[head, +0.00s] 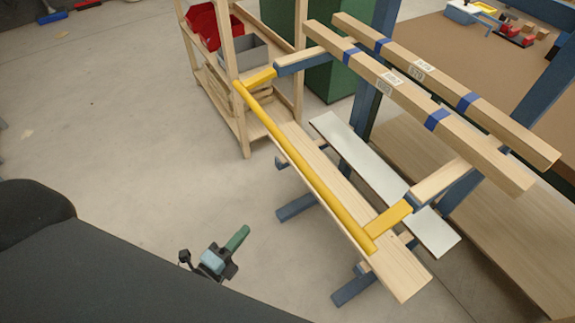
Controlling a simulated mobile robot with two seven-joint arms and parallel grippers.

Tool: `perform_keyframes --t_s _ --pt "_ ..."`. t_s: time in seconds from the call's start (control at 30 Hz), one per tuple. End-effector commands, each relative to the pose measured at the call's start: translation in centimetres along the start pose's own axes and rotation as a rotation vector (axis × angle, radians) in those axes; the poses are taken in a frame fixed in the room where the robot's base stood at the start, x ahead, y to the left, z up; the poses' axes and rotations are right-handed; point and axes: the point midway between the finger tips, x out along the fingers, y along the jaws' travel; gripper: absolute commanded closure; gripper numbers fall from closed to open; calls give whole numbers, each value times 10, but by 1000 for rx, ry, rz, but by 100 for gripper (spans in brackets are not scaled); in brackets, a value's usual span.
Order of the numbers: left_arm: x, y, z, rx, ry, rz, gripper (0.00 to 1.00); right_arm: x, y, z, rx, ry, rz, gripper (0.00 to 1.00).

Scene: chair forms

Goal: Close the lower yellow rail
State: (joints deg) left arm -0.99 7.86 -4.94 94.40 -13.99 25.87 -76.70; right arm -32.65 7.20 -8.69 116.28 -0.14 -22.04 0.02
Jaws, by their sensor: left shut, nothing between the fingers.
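One yellow rail (303,164) is in the head view, a long round bar running from upper left to lower right. A short yellow arm joins it at each end, and these meet the blue and wooden parts of the rack. The rail lies in front of a pale wooden plank. My left gripper (239,237), with green fingers, is at the lower middle, left of the rail and well apart from it. Its fingers are shut and empty. My right gripper is not in view.
Two long beams with blue bands (437,119) lie across the rack's upper right. A white panel (365,165) lies behind the plank. A wooden shelf holds a red bin (203,24) and a grey bin (243,53). The floor at left is mostly clear.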

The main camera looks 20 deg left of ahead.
Motion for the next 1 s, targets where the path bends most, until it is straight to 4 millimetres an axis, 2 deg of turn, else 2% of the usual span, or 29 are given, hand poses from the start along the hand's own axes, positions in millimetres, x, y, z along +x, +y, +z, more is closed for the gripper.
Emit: perform_keyframes --t_s 0.03,0.2,0.4,0.5,0.7,1.0 --pt "14 6 3 135 14 -68 100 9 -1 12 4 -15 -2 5" --pt "54 -10 10 609 9 -329 100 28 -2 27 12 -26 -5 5" --pt "83 -30 12 1051 -79 -597 100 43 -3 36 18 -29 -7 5" --pt "90 -36 12 1188 -127 -683 100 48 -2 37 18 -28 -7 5" --pt "94 -43 12 1302 -176 -755 100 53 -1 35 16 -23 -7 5" --pt "102 -52 9 1304 -179 -761 100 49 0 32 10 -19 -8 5"
